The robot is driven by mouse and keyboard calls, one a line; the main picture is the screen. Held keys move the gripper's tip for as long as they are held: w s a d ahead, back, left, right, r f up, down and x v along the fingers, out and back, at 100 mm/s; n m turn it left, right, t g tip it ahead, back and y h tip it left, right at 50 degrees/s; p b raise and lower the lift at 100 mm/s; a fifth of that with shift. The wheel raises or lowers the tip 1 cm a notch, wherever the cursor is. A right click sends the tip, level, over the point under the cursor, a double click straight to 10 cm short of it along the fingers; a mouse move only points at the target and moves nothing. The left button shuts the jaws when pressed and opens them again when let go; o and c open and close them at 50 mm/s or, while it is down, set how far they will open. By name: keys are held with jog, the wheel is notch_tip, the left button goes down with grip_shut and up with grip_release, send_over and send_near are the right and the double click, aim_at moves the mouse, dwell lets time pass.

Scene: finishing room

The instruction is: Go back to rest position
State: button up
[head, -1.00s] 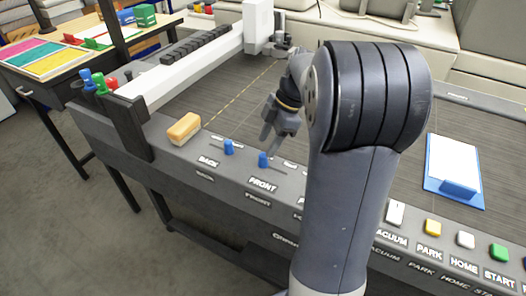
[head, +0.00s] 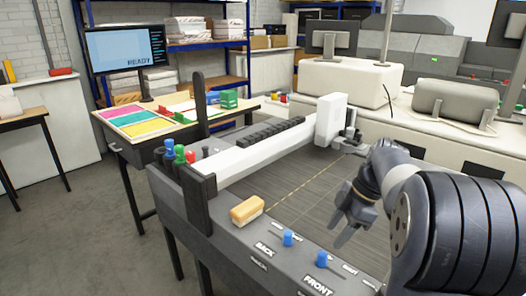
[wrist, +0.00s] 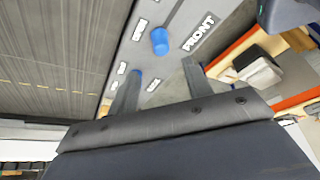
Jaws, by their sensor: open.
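My gripper (head: 352,222) is open and empty. In the head view it hangs over the front right part of the machine's dark bed (head: 318,200), near the blue FRONT knob (head: 321,259). In the wrist view its two fingers (wrist: 157,88) are spread apart, with the control panel beyond them. The FRONT knob also shows there (wrist: 159,41), above the fingers, and the BACK knob (head: 288,238) shows to the left of FRONT in the head view. Neither knob is touched, as far as the frames show.
A yellow sponge-like block (head: 247,211) lies on the panel's left end. The white gantry beam (head: 255,155) crosses the bed. A side table (head: 150,127) with colour sheets stands at left, and a READY monitor (head: 125,50) behind it. Floor at the left is clear.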

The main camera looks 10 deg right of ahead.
aim_at(323, 252)
jog(key=x, duration=0.8)
jog(key=shift+s+f, duration=0.1)
jog(key=shift+f, duration=0.25)
jog(key=shift+s+d, duration=0.45)
jog(key=shift+s, duration=0.15)
jog(key=shift+r, duration=0.1)
